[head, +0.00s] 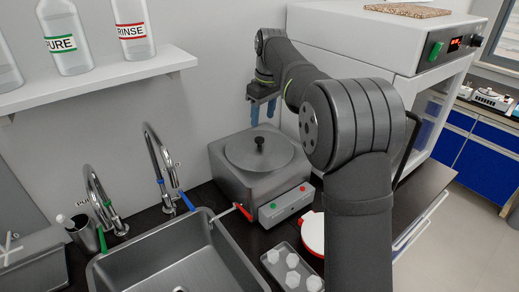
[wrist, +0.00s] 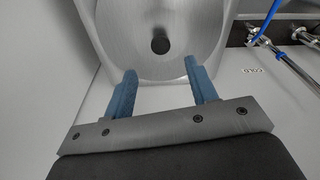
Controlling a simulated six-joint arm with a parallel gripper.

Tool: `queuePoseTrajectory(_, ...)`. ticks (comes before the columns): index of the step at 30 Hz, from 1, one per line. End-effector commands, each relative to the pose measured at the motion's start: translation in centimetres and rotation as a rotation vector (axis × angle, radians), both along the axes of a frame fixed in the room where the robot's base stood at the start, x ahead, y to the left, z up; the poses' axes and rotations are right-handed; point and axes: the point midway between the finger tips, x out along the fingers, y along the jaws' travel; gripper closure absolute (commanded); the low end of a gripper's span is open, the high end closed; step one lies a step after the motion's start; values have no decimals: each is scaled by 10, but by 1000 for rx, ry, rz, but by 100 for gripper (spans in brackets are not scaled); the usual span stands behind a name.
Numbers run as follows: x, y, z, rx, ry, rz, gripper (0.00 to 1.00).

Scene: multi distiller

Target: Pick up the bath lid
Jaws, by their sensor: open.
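The bath lid (head: 240,155) is a round grey disc with a black knob (head: 259,143) at its centre. It lies flat on top of the grey box-shaped bath (head: 240,182). In the wrist view the lid (wrist: 125,55) is at the top, with the knob (wrist: 160,46) a little beyond my fingertips. My gripper (head: 262,112) hangs above the lid's far side with its blue fingers pointing down. It is open and empty, and apart from the knob. The wrist view shows a wide gap between the fingers of my gripper (wrist: 160,72).
A sink (head: 180,262) with two curved taps (head: 160,160) is left of the bath. A tray with white pieces (head: 290,266) and a red-rimmed white item (head: 312,232) lie in front. A white cabinet (head: 350,45) stands behind right. A shelf with bottles (head: 131,35) is upper left.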

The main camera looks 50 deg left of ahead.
Motion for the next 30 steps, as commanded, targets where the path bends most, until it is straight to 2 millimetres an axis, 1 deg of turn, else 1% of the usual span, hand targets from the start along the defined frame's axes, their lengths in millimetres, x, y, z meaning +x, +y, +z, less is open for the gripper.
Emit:
queuePoseTrajectory(1, -1, 1, -10, -2, 2, 0, 48)
queuePoseTrajectory(3, -1, 2, -19, -2, 1, 0, 48)
queuePoseTrajectory(10, -1, 5, -36, -2, 1, 0, 48)
queuePoseTrajectory(18, -3, 11, -74, -1, 1, 0, 48)
queuePoseTrajectory(22, -3, 12, -81, -1, 1, 0, 48)
queuePoseTrajectory(28, -3, 12, -81, 0, 0, 0, 48)
queuePoseTrajectory(30, -3, 12, -81, 0, 0, 0, 61)
